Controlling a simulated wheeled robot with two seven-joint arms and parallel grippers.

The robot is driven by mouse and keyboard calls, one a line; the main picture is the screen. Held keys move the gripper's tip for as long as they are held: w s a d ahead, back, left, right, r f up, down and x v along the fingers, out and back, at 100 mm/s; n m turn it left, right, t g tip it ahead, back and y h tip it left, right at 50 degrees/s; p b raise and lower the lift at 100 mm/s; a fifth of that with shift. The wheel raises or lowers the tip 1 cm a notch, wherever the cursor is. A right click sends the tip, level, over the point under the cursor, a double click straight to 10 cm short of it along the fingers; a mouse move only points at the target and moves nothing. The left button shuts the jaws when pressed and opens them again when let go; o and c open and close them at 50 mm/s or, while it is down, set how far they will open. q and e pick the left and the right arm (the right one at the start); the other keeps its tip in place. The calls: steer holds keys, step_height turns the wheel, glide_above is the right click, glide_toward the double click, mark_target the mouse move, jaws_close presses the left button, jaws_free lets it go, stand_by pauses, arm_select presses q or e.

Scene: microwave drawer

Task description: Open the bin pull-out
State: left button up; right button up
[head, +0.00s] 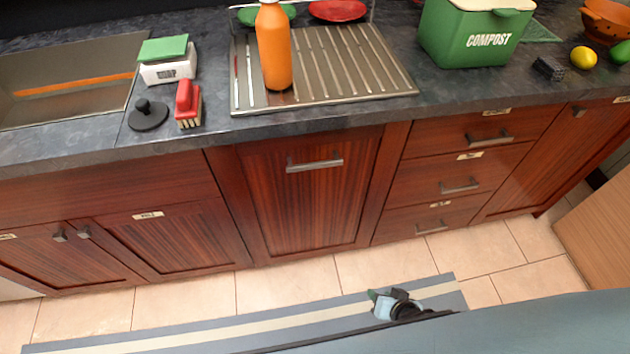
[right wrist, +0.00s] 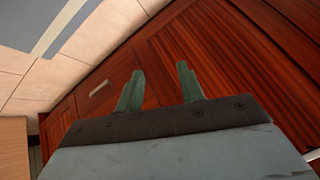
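The bin pull-out is most likely the tall reddish wood panel (head: 312,205) in the middle of the head view. It looks closed, flush with its neighbours, with a horizontal metal handle (head: 315,165) near its top. A gripper with a green fingertip (head: 378,297), apparently my right one, shows low in the head view, over the floor mat and apart from the cabinets. In the right wrist view its two green fingers (right wrist: 160,90) stand apart with nothing between them. Wood fronts and a metal handle (right wrist: 98,88) lie beyond. My left gripper is not in view.
Drawers (head: 460,185) with handles stand right of the panel; cabinet doors (head: 180,240) stand left. The counter above holds an orange bottle (head: 273,50), a drying rack (head: 340,65), a green compost box (head: 475,35) and a red brush (head: 187,105). Tiled floor (head: 290,285) before the panel is clear.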

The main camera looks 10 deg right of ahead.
steer(key=w+a+r+m+t+y+b, duration=0.1)
steer(key=w+a+r+m+t+b, duration=0.25)
steer(key=w+r, duration=0.45)
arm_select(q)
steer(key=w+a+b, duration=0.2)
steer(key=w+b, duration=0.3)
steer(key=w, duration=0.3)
arm_select(e)
steer(key=m+t+y+b, duration=0.2)
steer(key=m+t+y, duration=0.2)
steer(key=m+t, duration=0.2)
glide_toward(316, 167)
steer(key=b+x, duration=0.3)
steer(key=x, duration=0.6)
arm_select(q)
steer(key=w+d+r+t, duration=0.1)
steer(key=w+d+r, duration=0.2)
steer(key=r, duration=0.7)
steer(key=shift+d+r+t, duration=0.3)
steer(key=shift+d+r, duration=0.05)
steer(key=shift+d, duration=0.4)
arm_select(e)
steer(key=shift+x, duration=0.8)
jaws_close()
